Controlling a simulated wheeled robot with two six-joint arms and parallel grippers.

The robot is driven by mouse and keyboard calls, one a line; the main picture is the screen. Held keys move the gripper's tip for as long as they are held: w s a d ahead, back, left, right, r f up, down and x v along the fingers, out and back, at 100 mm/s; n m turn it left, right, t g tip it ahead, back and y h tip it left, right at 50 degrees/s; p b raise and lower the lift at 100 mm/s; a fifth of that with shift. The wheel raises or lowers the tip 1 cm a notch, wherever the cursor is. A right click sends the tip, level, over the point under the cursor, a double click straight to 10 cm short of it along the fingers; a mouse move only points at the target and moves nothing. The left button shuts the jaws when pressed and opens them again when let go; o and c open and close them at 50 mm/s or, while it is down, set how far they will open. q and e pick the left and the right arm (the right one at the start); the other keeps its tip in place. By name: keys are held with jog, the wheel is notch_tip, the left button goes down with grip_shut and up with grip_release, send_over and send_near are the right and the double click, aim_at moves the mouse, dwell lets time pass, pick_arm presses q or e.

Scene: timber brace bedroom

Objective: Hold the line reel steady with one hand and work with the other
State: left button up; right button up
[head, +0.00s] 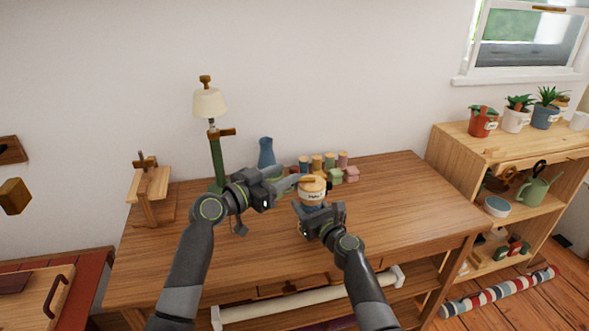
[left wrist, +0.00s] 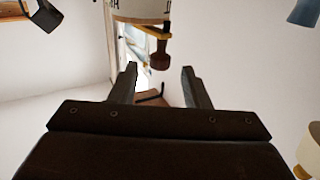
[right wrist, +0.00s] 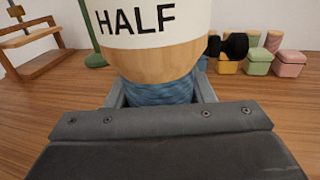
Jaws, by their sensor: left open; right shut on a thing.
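The line reel (head: 313,188) stands upright above the wooden table, with a pale band lettered "HALF" in the right wrist view (right wrist: 150,28) and blue line wound below. My right gripper (head: 313,205) is shut around the blue lower part. In the left wrist view the reel's pale side (left wrist: 140,8) shows at the top, with a yellow crank arm and a dark red-brown knob (left wrist: 160,56). My left gripper (left wrist: 160,85) is open, its fingers either side of the picture's middle, with the knob ahead between them. In the head view the left gripper (head: 288,183) is beside the reel's top.
Behind the reel are several small coloured pots (head: 334,172) and a blue vase (head: 266,153). A green lamp (head: 217,155) and a wooden stand (head: 150,185) are at left. The table's right part (head: 420,200) is clear; a shelf (head: 500,150) stands beyond.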

aim_at(291, 172)
pick_arm(q)
jog(key=shift+x, duration=2.2)
grip_shut()
jog(key=shift+s, duration=0.1)
jog(key=shift+s+d+f+n+t+y, duration=0.1)
jog(key=shift+s+n+t+y, duration=0.15)
jog(key=shift+n+t+y, duration=0.6)
jog(key=shift+s+d+n+t+y, duration=0.15)
jog(key=shift+s+n+t+y, duration=0.15)
jog(key=shift+n+y, duration=0.6)
jog(key=shift+s+d+f+n+t+y, duration=0.1)
jog(key=shift+s+n+t+y, duration=0.15)
jog(key=shift+n+t+y, duration=0.65)
jog(key=shift+m+y, duration=0.25)
jog(key=shift+y, duration=0.3)
